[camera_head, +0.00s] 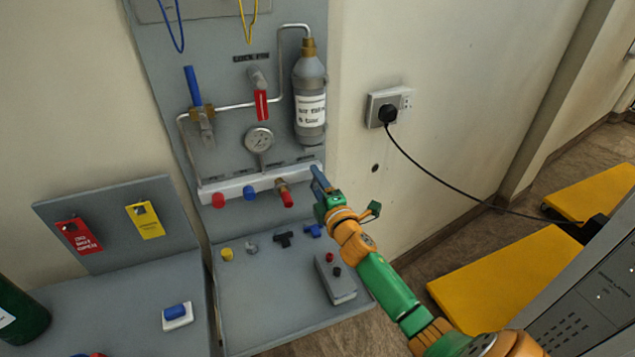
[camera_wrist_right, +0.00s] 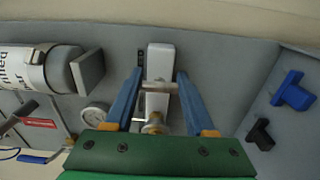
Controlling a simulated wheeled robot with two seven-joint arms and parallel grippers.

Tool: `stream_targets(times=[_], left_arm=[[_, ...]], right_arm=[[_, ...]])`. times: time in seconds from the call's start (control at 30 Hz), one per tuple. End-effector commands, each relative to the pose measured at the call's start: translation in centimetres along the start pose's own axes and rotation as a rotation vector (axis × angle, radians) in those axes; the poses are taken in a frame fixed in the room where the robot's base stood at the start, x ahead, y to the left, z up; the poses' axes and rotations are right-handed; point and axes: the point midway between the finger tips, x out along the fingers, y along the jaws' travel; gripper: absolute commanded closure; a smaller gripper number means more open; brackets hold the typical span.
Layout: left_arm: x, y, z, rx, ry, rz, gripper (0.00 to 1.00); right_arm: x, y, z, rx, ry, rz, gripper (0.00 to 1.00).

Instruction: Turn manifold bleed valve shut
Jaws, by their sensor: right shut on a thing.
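The white manifold (camera_head: 233,190) runs across the lower part of the grey panel, with a red knob (camera_head: 218,200), a blue knob (camera_head: 249,192) and a brass valve with a red handle (camera_head: 286,196). My right gripper (camera_head: 319,178) is at the manifold's right end and hides that end in the head view. In the right wrist view its blue fingers (camera_wrist_right: 160,88) stand on either side of a pale metal crossbar, closed on it. A brass stem (camera_wrist_right: 153,122) shows below the bar; I take this for the bleed valve. My left gripper is not in view.
A pressure gauge (camera_head: 259,139) and a grey cylinder (camera_head: 310,100) are above the manifold. Small fittings, such as a black tee (camera_head: 284,239), and a grey box (camera_head: 335,279) lie on the shelf below. A wall plug (camera_head: 387,112) with a black cable is to the right.

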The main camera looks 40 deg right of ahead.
Motion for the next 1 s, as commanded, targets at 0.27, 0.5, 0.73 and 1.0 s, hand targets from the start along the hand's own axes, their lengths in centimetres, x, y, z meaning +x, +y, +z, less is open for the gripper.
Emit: stream_targets(times=[0.27, 0.5, 0.73, 1.0], left_arm=[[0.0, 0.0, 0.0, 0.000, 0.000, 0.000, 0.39], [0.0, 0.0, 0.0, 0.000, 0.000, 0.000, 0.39], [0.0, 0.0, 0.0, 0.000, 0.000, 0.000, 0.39], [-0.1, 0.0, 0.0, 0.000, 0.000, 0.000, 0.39]], right_arm=[[0.1, 0.3, -0.1, 0.008, 0.002, 0.007, 1.00], [0.1, 0.3, 0.0, 0.007, 0.002, 0.007, 0.15], [0.0, 0.2, 0.0, 0.005, 0.001, 0.003, 0.15], [-3.1, 0.0, -0.1, 0.005, 0.003, 0.001, 0.15]])
